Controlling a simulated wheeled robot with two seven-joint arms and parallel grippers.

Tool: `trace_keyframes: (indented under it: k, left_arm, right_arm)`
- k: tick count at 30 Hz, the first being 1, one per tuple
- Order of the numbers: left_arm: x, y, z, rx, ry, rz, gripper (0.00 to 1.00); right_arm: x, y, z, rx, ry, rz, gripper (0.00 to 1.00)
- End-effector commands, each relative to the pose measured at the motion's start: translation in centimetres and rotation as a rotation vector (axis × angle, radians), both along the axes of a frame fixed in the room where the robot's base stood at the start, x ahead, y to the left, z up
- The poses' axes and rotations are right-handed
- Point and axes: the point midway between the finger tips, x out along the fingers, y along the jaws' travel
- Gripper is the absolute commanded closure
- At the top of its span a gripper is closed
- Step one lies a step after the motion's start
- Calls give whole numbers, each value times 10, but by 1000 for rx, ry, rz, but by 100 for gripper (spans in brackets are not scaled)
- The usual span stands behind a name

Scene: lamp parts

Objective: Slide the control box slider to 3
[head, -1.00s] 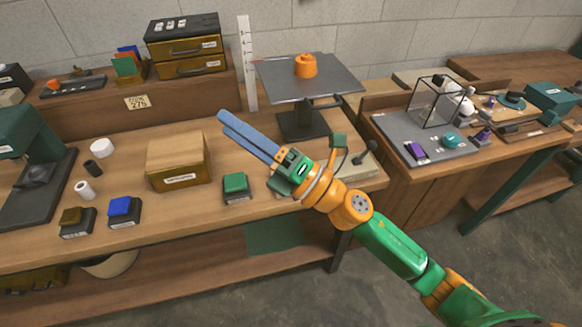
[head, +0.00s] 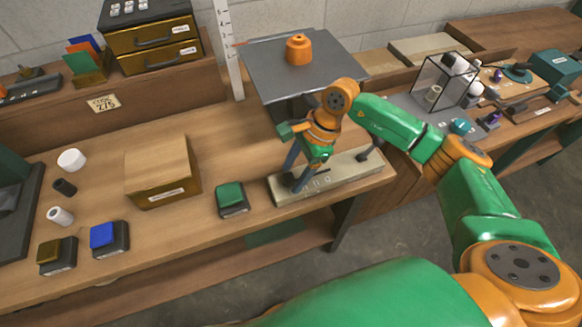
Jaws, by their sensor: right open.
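The control box (head: 345,178) is a long, low beige box with small dark marks on its top, near the front edge of the bench. A dark knob or lever (head: 364,153) stands toward its right end. My right gripper (head: 293,177) points down over the left part of the box, with its blue-grey fingers open. A small dark part at the fingertips looks like the slider, but whether the fingers touch it I cannot tell. The slider's scale is partly hidden and its numbers are too small to read. My left gripper is out of view.
A grey stand (head: 290,75) with an orange knob (head: 299,49) rises behind the box. A green button block (head: 231,198) lies to the left, with a cardboard box (head: 160,172) beyond it. Bare bench top lies between them.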

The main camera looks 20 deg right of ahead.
Motion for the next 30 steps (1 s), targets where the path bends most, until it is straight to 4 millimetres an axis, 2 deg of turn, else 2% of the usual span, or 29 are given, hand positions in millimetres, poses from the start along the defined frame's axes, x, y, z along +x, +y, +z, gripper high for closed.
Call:
trace_keyframes:
  k: [4,10,15,17,18,30]
  left_arm:
    - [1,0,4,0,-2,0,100]
    - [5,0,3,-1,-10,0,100]
    - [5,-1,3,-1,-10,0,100]
    - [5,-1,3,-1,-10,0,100]
    - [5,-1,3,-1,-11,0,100]
    - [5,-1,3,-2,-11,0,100]
  right_arm:
    - [0,5,-10,2,0,0,35]
    - [0,5,-11,2,-1,0,35]
    - [0,5,-11,2,-1,0,81]
    - [0,5,-11,3,0,0,97]
    - [0,5,-11,3,0,0,100]
    - [0,5,-11,2,0,0,100]
